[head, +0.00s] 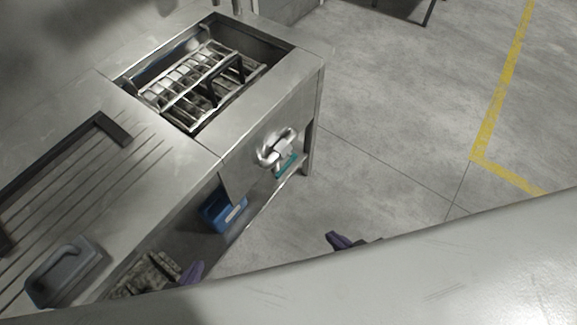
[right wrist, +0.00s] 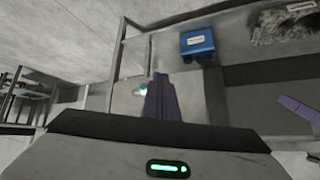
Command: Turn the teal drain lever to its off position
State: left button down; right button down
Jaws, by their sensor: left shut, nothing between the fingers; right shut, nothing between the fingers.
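The teal drain lever (head: 286,166) sits low on the front of the steel sink cabinet, just below a bright metal pipe fitting (head: 275,148). A small teal bit of it shows beside my fingers in the right wrist view (right wrist: 143,89). My right gripper (head: 340,240), with purple fingers, is shut and empty, apart from the lever over the floor in front of the cabinet. It also shows in the right wrist view (right wrist: 162,98). My left gripper (head: 191,272) is shut and empty, lower left near the under-counter shelf. The lever's exact angle is too small to tell.
A blue box (head: 221,210) and a grey mottled bundle (head: 148,274) lie under the counter. The sink (head: 285,53) holds a rack. A grey lidded item (head: 66,272) rests on the drainboard. The floor right of the cabinet is clear. My pale arm spans the lower right.

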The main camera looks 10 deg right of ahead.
aim_at(286, 166)
dwell(0.4)
